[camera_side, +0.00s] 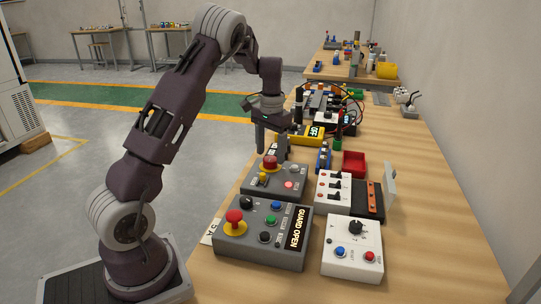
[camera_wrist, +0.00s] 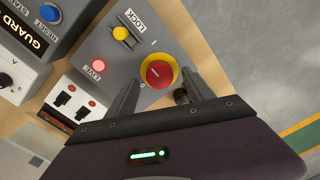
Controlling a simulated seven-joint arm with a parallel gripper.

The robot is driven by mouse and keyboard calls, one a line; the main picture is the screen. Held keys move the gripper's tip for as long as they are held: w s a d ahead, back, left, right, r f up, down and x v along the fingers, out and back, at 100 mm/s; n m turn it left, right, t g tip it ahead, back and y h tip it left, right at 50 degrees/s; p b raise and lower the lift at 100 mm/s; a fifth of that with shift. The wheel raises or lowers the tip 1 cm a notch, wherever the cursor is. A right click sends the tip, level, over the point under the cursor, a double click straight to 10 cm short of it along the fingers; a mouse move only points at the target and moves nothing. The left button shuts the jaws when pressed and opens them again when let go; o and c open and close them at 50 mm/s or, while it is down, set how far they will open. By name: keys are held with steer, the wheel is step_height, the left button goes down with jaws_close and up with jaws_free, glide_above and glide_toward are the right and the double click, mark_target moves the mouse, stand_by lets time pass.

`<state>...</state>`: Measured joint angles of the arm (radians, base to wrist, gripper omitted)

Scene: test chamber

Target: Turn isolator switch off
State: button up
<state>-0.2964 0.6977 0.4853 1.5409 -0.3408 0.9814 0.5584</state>
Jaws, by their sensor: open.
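The isolator switch is a red knob on a yellow disc, and it shows in the side view (camera_side: 270,162) and the wrist view (camera_wrist: 158,73). It sits on a grey box (camera_side: 260,191) with a yellow lock knob (camera_wrist: 120,33) and a lit red LIVE lamp (camera_wrist: 99,66). A "0" mark shows beside the disc. My gripper (camera_side: 272,146) is open above the far end of the box, fingers pointing down. In the wrist view my gripper (camera_wrist: 160,90) has one finger on each side of the red knob. Whether the fingers touch it, I cannot tell.
A grey GUARD OPEN panel (camera_side: 247,245) with a red emergency button stands in front. A white switch box (camera_side: 333,193), a white dial box (camera_side: 338,261) and a red tray (camera_side: 354,164) are to the right. A yellow meter (camera_side: 313,133) stands behind. Bare table lies at the right.

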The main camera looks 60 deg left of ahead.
steer(key=shift+f, duration=0.85)
jaws_close()
steer(key=shift+n, duration=0.3)
steer(key=n, duration=0.3)
steer(key=shift+n, duration=0.3)
steer(key=n, duration=0.4)
steer(key=shift+n, duration=0.3)
steer(key=n, duration=0.4)
steer(key=shift+n, duration=2.5)
